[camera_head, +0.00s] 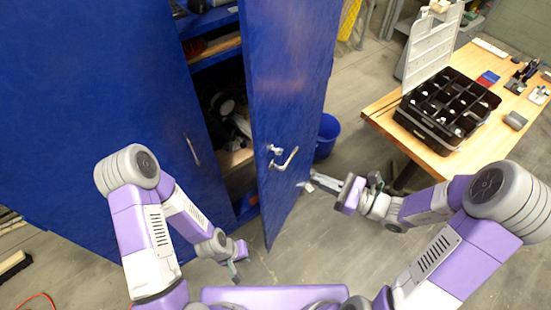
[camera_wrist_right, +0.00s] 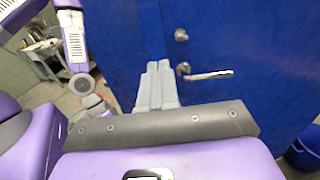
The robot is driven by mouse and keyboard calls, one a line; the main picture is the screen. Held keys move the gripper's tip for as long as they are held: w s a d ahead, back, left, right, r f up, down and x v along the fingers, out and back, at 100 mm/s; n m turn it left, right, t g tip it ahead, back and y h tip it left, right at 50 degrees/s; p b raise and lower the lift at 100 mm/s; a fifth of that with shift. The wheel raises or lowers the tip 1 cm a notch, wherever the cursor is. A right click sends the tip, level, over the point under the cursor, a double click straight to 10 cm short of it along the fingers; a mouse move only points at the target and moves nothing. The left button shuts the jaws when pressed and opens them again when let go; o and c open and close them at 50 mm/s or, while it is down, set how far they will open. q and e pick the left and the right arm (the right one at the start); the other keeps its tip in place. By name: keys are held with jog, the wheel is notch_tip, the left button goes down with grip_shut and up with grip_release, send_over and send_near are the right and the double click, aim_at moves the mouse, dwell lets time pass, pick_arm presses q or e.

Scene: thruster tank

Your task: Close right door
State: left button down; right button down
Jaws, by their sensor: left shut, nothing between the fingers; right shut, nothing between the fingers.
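The blue right door (camera_head: 288,80) of the cabinet stands open, swung out towards me. Its silver lever handle (camera_head: 287,158) is on the face turned to the right, and it also shows in the right wrist view (camera_wrist_right: 207,74). My right gripper (camera_head: 307,183) is shut and empty, beside that face, below and right of the handle. In the right wrist view its fingers (camera_wrist_right: 158,68) point at the door, left of the handle; I cannot tell whether they touch it. My left gripper (camera_head: 236,275) is shut and empty, low in front of the cabinet, left of the door's bottom edge.
The blue left door (camera_head: 100,80) looks closed. Shelves with dark items (camera_head: 225,105) show in the gap. A blue bucket (camera_head: 327,137) stands on the floor behind the right door. A wooden table (camera_head: 385,115) with a black organizer case (camera_head: 447,108) stands at the right.

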aim_at(265, 158)
jog(key=p+x, duration=0.1)
jog(key=x, duration=1.2)
jog(key=shift+a+f, duration=0.1)
jog(key=shift+a, duration=0.15)
pick_arm(q)
jog(key=shift+r, duration=0.55)
